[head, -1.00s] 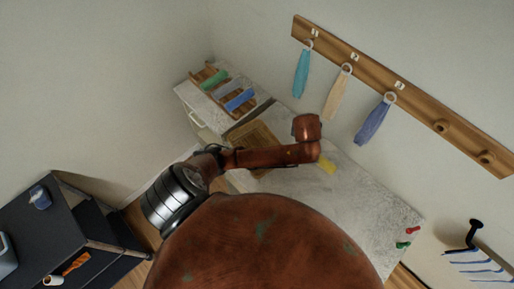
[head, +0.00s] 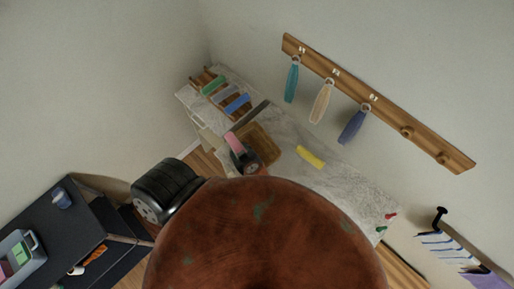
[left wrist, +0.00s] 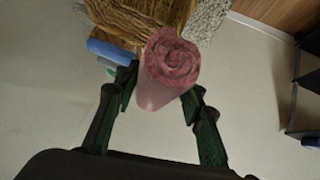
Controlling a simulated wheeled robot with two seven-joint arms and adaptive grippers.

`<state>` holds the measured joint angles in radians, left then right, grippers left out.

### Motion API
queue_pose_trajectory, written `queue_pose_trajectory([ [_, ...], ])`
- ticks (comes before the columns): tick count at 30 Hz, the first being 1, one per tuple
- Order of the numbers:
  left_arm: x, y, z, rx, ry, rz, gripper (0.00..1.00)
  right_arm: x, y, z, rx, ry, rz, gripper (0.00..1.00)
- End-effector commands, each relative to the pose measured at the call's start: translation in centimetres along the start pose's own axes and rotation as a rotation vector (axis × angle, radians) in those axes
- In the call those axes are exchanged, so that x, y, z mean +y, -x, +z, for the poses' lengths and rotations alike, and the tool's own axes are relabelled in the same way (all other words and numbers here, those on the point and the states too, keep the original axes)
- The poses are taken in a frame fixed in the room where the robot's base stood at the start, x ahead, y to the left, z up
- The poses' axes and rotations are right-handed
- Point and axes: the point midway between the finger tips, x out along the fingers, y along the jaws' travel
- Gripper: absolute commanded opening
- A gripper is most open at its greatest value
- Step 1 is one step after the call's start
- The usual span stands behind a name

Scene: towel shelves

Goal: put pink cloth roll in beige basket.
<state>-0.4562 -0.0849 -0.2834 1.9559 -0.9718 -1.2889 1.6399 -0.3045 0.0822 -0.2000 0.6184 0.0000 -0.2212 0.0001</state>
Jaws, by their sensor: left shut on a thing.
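The pink cloth roll (head: 234,142) is between the fingers of my left gripper (head: 241,155), at the left edge of the beige basket in the head view. In the left wrist view the roll (left wrist: 168,68) shows its spiral end, with a dark green finger on each side. My left gripper (left wrist: 162,90) is shut on it. The beige woven basket (head: 269,138) stands on the pale counter, and its inside looks empty where visible. Part of the basket also shows in the left wrist view (left wrist: 140,14), beyond the roll. My right gripper is not in view.
A yellow cloth (head: 310,157) lies on the counter right of the basket. A wooden rack with green, grey and blue cloths (head: 237,103) stands at the back left. Towels hang from a wall rail (head: 390,122). A dark shelf (head: 90,215) stands at lower left.

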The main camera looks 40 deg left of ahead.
Motion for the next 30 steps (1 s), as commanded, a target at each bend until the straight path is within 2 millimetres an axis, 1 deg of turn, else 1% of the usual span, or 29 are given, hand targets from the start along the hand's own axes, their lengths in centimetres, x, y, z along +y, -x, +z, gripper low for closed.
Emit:
queue_pose_trajectory([
  [1,1.3,-0.6,0.4,0.002,-0.001,0.006,0.13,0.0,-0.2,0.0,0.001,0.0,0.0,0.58],
  [9,6.9,-4.1,3.5,0.002,-0.001,0.008,0.13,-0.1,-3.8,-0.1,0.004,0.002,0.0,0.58],
  [12,7.7,-5.7,5.1,0.001,-0.003,0.005,0.13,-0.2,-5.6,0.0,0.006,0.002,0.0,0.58],
  [16,8.8,-7.2,6.5,0.001,-0.002,0.004,0.13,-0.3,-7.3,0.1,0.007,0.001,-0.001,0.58],
  [19,9.3,-7.8,7.1,0.0,-0.003,0.003,0.13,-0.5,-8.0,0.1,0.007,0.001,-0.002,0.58],
  [26,9.8,-8.3,7.6,0.0,-0.001,0.003,0.13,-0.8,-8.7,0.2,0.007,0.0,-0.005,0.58],
  [29,10.3,-9.2,8.4,0.0,-0.001,0.003,0.13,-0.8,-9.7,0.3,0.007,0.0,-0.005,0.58],
  [30,9.9,-9.7,8.8,0.0,-0.003,0.002,0.13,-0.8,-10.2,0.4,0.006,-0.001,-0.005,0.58],
])
